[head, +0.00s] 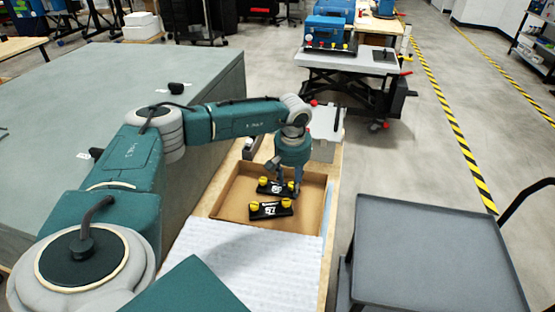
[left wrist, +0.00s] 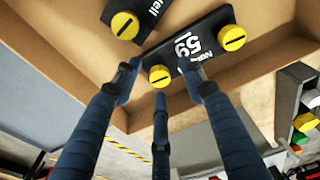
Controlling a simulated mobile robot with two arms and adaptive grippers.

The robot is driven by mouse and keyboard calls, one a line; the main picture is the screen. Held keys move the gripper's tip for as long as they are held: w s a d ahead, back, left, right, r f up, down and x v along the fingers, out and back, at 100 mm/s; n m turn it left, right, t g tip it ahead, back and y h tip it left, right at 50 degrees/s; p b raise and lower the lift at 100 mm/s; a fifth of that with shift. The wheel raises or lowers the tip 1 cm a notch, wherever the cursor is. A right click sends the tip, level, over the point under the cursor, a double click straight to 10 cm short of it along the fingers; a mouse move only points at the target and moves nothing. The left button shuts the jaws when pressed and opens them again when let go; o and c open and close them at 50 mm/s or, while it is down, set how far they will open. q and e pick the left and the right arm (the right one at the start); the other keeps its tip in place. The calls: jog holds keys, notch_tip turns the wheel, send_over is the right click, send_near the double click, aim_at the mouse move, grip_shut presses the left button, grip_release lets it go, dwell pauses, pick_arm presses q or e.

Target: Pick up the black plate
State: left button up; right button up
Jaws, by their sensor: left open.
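Two black plates with yellow knobs and white lettering lie in an open cardboard box (head: 228,205) in the head view. My left gripper (head: 284,181) is open and reaches down into the box at the far black plate (head: 273,188). The near black plate (head: 268,211) lies apart from the fingers. In the left wrist view, the open fingers (left wrist: 160,88) are spread around one knob end of a black plate marked 59 (left wrist: 215,45). Whether they touch it I cannot tell. Part of the other black plate (left wrist: 152,12) shows at the top edge. My right gripper is not in view.
The box walls stand close around the plates. White padded sheeting (head: 245,265) covers the bench in front of the box. A large grey table (head: 60,110) is at left and a grey cart (head: 435,250) at right. Blue equipment (head: 328,35) stands on a table behind.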

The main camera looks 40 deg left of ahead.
pick_arm(q)
grip_shut()
jog(key=shift+r, duration=0.1)
